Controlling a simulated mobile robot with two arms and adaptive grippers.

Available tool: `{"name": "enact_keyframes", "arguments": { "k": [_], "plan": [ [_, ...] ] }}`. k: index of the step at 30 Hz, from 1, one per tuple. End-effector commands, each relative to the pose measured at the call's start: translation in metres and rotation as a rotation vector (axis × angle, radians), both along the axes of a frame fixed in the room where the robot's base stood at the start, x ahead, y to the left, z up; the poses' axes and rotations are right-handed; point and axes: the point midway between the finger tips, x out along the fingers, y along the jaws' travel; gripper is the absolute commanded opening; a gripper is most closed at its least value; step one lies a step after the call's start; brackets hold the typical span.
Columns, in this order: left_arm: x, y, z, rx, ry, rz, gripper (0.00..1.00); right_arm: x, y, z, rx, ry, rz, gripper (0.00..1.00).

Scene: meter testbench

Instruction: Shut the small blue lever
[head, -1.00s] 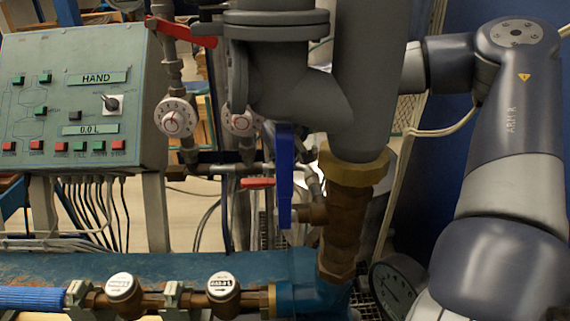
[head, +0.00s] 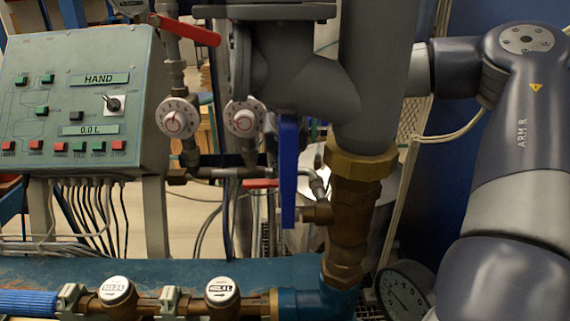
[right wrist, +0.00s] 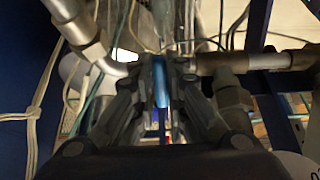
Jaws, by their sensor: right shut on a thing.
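In the right wrist view a blue lever (right wrist: 160,80) stands between the fingers of my right gripper (right wrist: 160,92), which is shut on it. In the head view a long flat blue lever (head: 289,172) hangs upright beside a brass pipe fitting (head: 346,225). I cannot tell whether it is the same lever as the one in the gripper. My right arm comes in from the right and passes behind the thick grey pipe, which hides the gripper in the head view. My left gripper is in neither view.
A control panel (head: 80,100) stands at the left. Dials (head: 177,118), a red lever (head: 187,29) and thin pipes fill the middle. Two round meters (head: 222,291) sit on the low pipe in front. A pressure gauge (head: 403,290) is at lower right. Pipes crowd the right gripper closely.

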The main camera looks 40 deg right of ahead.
Motion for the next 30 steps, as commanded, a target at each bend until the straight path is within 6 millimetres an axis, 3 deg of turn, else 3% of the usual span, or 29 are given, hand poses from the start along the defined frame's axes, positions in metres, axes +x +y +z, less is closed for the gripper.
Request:
{"name": "enact_keyframes", "arguments": {
  "k": [11, 12, 14, 24, 30],
  "plan": [
    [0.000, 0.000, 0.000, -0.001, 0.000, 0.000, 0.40, 0.000, 0.000, 0.000, 0.006, -0.004, -0.009, 0.00],
    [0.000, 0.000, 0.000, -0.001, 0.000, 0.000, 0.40, 0.000, 0.000, 0.000, 0.006, -0.004, -0.009, 0.22],
    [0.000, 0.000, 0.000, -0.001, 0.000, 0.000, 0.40, 0.000, 0.000, 0.000, 0.006, -0.004, -0.009, 0.33],
    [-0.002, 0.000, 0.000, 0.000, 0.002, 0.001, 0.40, 0.000, 0.001, 0.002, 0.004, -0.003, -0.005, 0.33],
    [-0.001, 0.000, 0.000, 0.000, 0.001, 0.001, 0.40, -0.010, 0.009, 0.025, 0.002, -0.007, -0.003, 0.33]
  ]
}}
